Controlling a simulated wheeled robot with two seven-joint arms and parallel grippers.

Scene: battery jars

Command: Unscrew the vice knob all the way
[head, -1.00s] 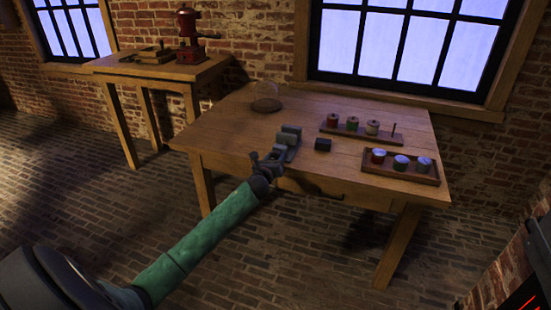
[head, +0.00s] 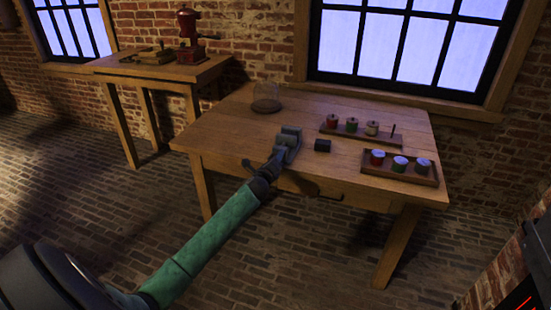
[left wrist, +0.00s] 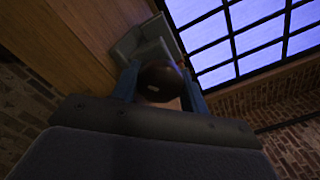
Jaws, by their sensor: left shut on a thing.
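The vice (head: 289,137) is a grey block-like clamp at the front edge of the wooden table in the head view. It also shows beyond the fingers in the left wrist view (left wrist: 148,42). My left gripper (head: 268,172) is at its near end, just off the table's front edge. In the left wrist view the dark round vice knob (left wrist: 158,78) sits between the two bluish fingers of my left gripper (left wrist: 160,88), which are shut on it. In the head view the gripper hides most of the knob. My right gripper is not in view.
A rack of spools (head: 345,137) and a tray of jars (head: 399,178) are further right. A glass dome (head: 267,97) stands behind. A side table (head: 150,68) bears a red grinder (head: 188,36).

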